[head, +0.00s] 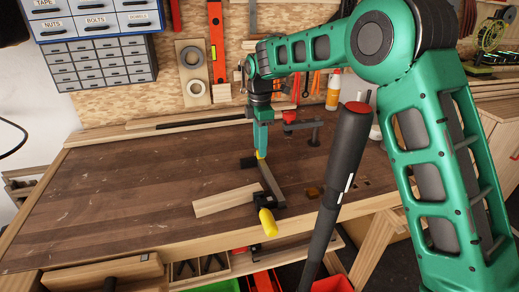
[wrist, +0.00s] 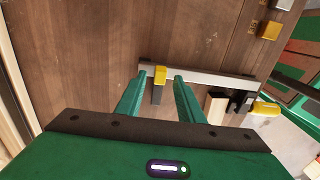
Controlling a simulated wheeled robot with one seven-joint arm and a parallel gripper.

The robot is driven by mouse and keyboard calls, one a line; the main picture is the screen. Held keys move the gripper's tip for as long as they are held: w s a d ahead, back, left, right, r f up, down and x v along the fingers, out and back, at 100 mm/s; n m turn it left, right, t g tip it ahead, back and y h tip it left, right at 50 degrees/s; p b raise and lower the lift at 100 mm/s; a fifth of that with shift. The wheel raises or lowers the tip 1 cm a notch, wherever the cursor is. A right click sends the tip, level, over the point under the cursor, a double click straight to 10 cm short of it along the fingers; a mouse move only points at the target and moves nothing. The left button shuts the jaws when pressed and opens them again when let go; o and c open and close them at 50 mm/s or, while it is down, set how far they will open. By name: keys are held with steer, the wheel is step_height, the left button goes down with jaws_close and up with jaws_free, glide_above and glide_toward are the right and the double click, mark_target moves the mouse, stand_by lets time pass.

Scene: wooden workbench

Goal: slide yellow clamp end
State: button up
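A bar clamp with a grey metal bar (head: 268,180) lies at the front of the bench, and the bar also shows in the wrist view (wrist: 215,79). Its yellow sliding end (wrist: 160,74) is near the bar's left end in the wrist view, with a dark jaw below it. Its yellow handle (head: 267,222) sticks out over the bench's front edge. My gripper (wrist: 159,78) is open, with one green finger on each side of the yellow end. Contact cannot be told. In the head view my gripper (head: 261,153) points down at the bar's far end.
A pale wooden board (head: 225,199) lies beside the clamp at the workbench's (head: 110,190) front edge. Another clamp with a red part (head: 290,117) stands at the back right, near a white bottle (head: 333,91). The left bench top is clear.

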step_height(320, 180, up, 9)
stand_by(0.3)
steer(key=s+d+r+m, duration=0.1)
steer(key=s+d+m, duration=0.4)
steer(key=d, duration=0.5)
steer(key=s+d+r+m, duration=0.1)
steer(key=s+d+m, duration=0.35)
steer(key=d, duration=0.55)
steer(key=s+d+r+m, duration=0.1)
steer(key=s+d+m, duration=0.45)
steer(key=d, duration=0.55)
steer(key=s+d+f+m, duration=0.3)
steer(key=s+m, duration=0.1)
steer(key=s, duration=0.5)
steer(key=s+d+f+m, duration=0.3)
steer(key=s+m, duration=0.1)
steer(key=s, duration=0.6)
steer(key=s+d+f+m, duration=0.3)
steer(key=s+d+m, duration=0.1)
steer(key=s, duration=0.5)
steer(key=shift+s+f+m, duration=0.25)
steer(key=shift+m, duration=0.15)
